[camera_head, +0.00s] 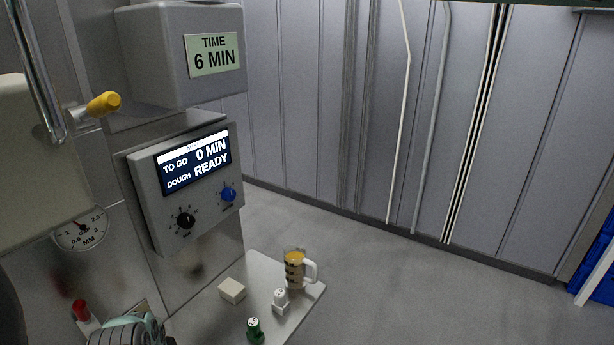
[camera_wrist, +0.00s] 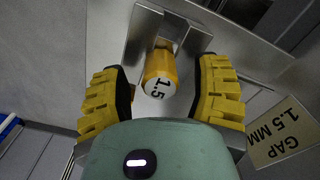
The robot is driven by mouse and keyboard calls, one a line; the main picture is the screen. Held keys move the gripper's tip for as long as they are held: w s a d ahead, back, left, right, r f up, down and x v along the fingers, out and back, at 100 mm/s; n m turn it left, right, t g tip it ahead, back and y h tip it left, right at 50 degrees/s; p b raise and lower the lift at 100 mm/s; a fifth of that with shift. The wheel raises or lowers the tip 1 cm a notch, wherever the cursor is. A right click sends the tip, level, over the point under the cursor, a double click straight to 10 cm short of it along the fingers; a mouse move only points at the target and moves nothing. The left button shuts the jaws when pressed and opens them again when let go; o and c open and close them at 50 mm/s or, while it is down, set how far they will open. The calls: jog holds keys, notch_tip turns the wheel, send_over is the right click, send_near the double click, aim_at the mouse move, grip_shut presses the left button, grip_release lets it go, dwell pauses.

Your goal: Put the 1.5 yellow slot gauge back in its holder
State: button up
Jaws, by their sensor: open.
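The yellow slot gauge (camera_wrist: 161,68) shows in the wrist view as a yellow cylinder with a white end face marked 1.5. Its far end meets a grey metal bracket (camera_wrist: 140,38); I cannot tell how deeply it sits there, or whether this bracket is its holder. My gripper (camera_wrist: 162,76) is open, with one ridged yellow finger on each side of the gauge and a visible gap to each. In the head view, a teal-grey part of my gripper (camera_head: 125,331) shows at the bottom left; the gauge cannot be made out there.
A sign (camera_wrist: 285,132) reading GAP 1.5 MM is right of my gripper. In the head view, a small shelf (camera_head: 262,268) carries a mug (camera_head: 294,270), a white block (camera_head: 232,290), and white (camera_head: 280,299) and green (camera_head: 254,330) topped pieces. A red-topped piece (camera_head: 81,311) stands beside my gripper.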

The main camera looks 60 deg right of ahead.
jog(key=shift+c, duration=0.2)
dwell(0.6)
grip_shut()
dwell(0.4)
